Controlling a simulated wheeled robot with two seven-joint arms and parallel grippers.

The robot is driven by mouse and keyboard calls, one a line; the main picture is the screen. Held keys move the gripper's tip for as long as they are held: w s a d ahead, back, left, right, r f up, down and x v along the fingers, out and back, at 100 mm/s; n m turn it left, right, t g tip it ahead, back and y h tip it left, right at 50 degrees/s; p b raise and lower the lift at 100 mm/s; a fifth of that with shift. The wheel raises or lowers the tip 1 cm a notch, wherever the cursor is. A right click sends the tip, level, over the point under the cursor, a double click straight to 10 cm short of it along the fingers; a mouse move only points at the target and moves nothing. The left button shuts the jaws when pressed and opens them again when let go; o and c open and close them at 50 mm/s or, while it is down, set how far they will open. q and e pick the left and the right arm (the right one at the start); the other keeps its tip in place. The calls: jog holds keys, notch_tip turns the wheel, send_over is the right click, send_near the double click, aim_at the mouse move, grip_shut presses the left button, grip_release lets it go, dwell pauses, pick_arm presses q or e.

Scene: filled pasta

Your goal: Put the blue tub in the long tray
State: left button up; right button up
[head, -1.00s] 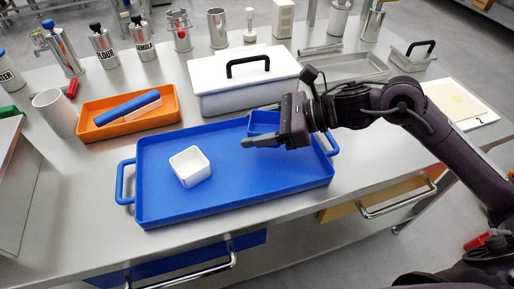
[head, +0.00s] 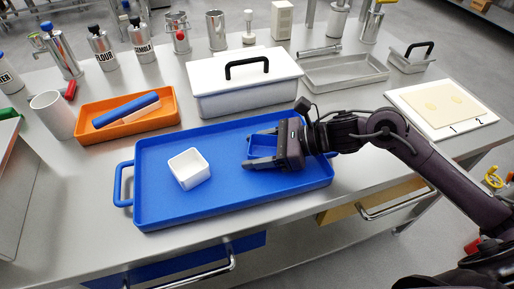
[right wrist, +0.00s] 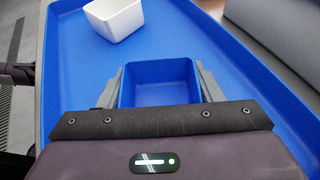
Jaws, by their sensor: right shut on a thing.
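The blue tub (head: 263,144) is small, square and open-topped. It is over the right part of the long blue tray (head: 220,203), which has a handle at each end. My right gripper (head: 258,153) is shut on the tub, and the near finger hides part of its front wall. In the right wrist view the empty tub (right wrist: 158,80) sits between the two fingers (right wrist: 159,72). It looks low in the tray, but I cannot tell if it touches the floor. A white tub (head: 188,168) stands in the tray's left half. My left gripper is not in view.
Behind the tray stand a white lidded box (head: 243,90) and an orange tray (head: 88,122) holding a blue-handled item. A grey metal tray (head: 345,85) and a white board (head: 440,123) are to the right. The blue tray's middle is clear.

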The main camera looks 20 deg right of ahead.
jog(key=o, duration=0.9)
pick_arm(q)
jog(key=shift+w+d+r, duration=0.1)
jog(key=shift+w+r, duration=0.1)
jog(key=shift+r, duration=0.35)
pick_arm(e)
jog(key=shift+o, duration=0.2)
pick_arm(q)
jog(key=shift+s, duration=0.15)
pick_arm(e)
jog(key=shift+s+d+r, duration=0.15)
jog(key=shift+d+r, duration=0.05)
jog(key=shift+d, duration=0.3)
jog(key=v, duration=0.5)
jog(key=shift+s+d+r, duration=0.1)
jog(key=shift+s+d, duration=0.1)
jog(key=v, duration=0.3)
jog(key=shift+d+r+p, duration=0.2)
jog(key=shift+p, duration=0.1)
jog(key=shift+v, duration=0.85)
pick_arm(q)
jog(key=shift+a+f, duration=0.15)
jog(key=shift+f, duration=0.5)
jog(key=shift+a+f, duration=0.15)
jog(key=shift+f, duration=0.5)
pick_arm(e)
jog(key=shift+d, duration=0.1)
